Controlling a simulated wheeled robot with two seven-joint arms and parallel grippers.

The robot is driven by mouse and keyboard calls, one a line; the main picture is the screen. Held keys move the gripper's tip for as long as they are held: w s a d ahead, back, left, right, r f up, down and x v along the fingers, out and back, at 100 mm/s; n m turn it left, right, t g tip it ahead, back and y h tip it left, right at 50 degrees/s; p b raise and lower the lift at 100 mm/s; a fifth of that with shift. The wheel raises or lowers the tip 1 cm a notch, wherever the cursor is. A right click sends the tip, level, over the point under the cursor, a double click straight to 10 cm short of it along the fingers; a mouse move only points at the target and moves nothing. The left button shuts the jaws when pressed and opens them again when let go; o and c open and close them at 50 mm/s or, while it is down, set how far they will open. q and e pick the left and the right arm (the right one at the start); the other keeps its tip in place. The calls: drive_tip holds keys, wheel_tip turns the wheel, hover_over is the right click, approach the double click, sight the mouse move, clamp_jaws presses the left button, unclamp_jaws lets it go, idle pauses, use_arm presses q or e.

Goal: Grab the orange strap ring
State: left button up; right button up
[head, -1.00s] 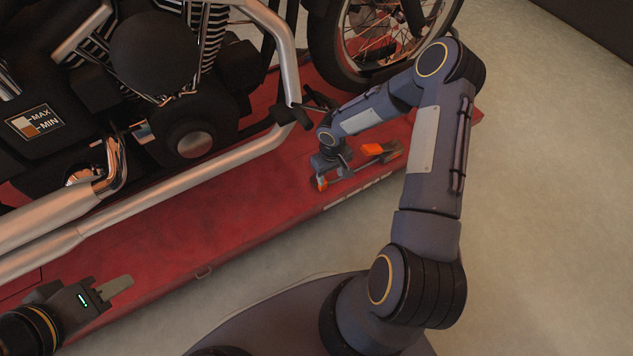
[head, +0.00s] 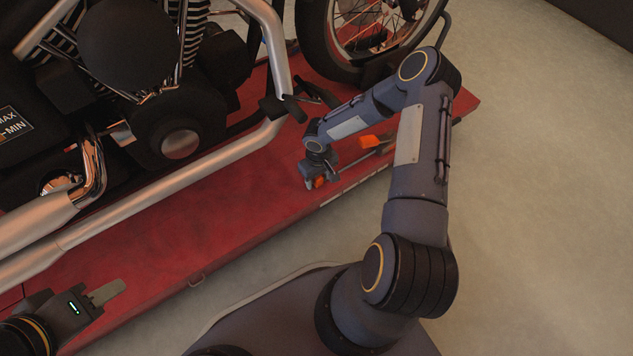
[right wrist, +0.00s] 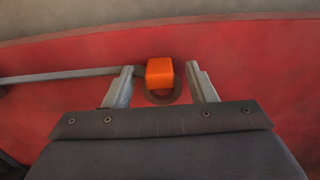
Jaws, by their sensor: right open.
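The orange strap ring shows in the right wrist view as an orange block (right wrist: 160,72) with a brownish ring (right wrist: 160,97) at its near side, lying over the red platform. My right gripper (right wrist: 160,67) is open, with one finger on each side of the orange block and a visible gap to the right finger.
A grey bar or strap (right wrist: 62,76) runs left from the orange block. Another orange piece (head: 371,142) lies farther right on the red lift platform (head: 240,205). A motorcycle with silver exhaust pipes (head: 160,198) stands behind. Pale floor (head: 540,200) is clear at right.

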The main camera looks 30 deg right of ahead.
drive_tip(key=c, duration=1.1)
